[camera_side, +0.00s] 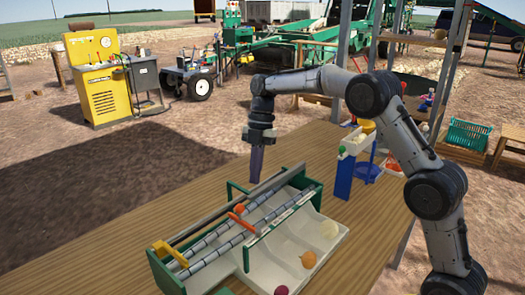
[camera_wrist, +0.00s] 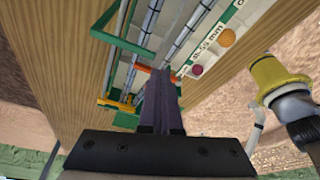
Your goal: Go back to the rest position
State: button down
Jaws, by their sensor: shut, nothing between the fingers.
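My gripper (camera_side: 256,165) points down above the wooden table (camera_side: 125,240), at the far side of the sorting rig. Its fingers are shut with nothing between them; they also show shut in the wrist view (camera_wrist: 160,80). The sorting rig (camera_side: 174,285) has a green frame, grey rollers and pale chutes. An orange gate bar (camera_side: 245,222) lies across the rollers. An orange onion (camera_side: 308,259), a pale onion (camera_side: 330,229) and a purple onion (camera_side: 281,290) rest in the chutes.
A blue stand with a pale tray (camera_side: 345,175) stands right of the rig, near my arm. A yellow lever (camera_side: 168,253) sits at the rig's near left end. A teal crate (camera_side: 468,134) is off the table at right. The table's left part is clear.

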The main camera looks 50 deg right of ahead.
notch_tip(320, 180, up, 12)
jog(key=s, duration=0.1)
jog(key=s+a+r+m+t+h, duration=0.15)
jog(key=s+r, duration=0.25)
jog(key=s, duration=0.5)
jog(key=s+a+r+m+t, duration=0.2)
jog(key=s+r, duration=0.1)
jog(key=s, duration=0.6)
jog(key=s+d+f+m+t+h, duration=0.1)
jog(key=s+d+f+m+t, duration=0.1)
jog(key=s+f+m, duration=1.1)
jog(key=shift+s+f+m+t+h, duration=0.15)
jog(key=shift+f+m+t+h, duration=0.4)
jog(key=shift+m, duration=2.3)
jog(key=shift+f, duration=0.3)
